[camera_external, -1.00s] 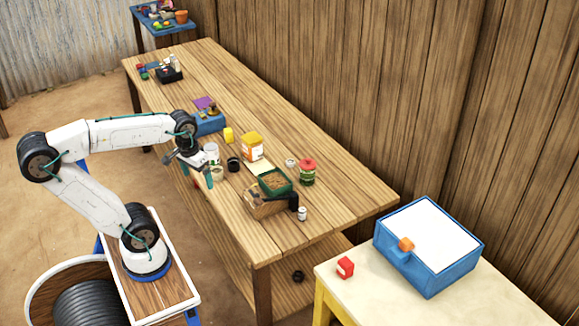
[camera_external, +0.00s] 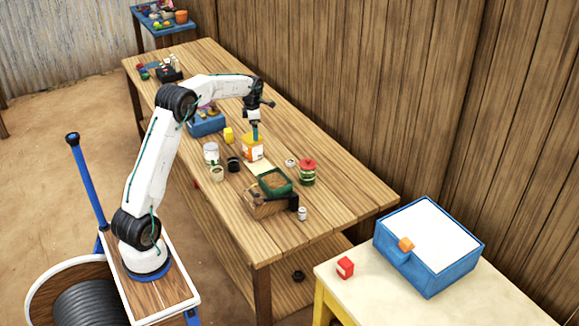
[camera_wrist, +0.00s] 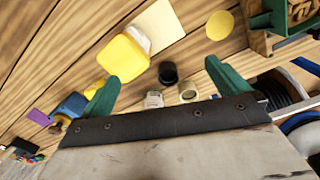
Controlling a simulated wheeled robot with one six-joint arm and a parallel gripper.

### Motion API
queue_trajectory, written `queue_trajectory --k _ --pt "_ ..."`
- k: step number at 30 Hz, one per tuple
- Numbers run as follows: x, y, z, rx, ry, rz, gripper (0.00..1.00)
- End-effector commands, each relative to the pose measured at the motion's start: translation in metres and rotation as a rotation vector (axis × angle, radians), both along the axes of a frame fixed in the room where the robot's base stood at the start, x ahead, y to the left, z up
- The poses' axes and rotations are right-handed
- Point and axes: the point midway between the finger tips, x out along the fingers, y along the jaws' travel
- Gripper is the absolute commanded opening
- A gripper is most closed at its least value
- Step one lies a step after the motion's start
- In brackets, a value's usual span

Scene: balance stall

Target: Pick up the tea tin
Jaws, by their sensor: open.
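A tin with a yellow-orange body and white label (camera_external: 252,153), which I take to be the tea tin, stands upright on the long wooden table. In the wrist view the yellow tin (camera_wrist: 122,57) is at upper left, just beyond the left fingertip and not centred between the fingers. My gripper (camera_external: 255,132) points down just above or behind the tin in the outside view; contact cannot be told. In the wrist view my gripper (camera_wrist: 165,84) has its green fingers wide apart, with nothing held between them.
A black jar (camera_external: 234,164), a white tin (camera_external: 211,150) and a small yellow block (camera_external: 228,135) stand close by. A green tray (camera_external: 275,181) sits on a wooden crate nearer the table's front end. A red-lidded jar (camera_external: 307,172) is to the right. The table's front end is clear.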

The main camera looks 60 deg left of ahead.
Motion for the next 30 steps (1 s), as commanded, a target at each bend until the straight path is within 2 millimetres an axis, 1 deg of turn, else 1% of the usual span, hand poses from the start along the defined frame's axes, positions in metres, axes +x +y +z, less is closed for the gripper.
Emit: queue_trajectory --k 1,3,6,9,13,18,23,30 --pt "0.007 0.021 -0.022 -0.005 0.007 0.098 1.0" --pt "0.013 0.042 -0.042 -0.008 0.01 0.223 1.0" --pt "0.018 0.062 -0.062 -0.009 0.012 0.343 1.0" --pt "0.02 0.071 -0.072 -0.01 0.012 0.406 1.0" --pt "0.021 0.075 -0.083 -0.01 0.014 0.434 1.0" --pt "0.021 0.074 -0.101 -0.01 0.014 0.433 1.0" --pt "0.021 0.073 -0.114 -0.01 0.014 0.432 1.0" --pt "0.022 0.072 -0.149 -0.01 0.014 0.432 1.0"
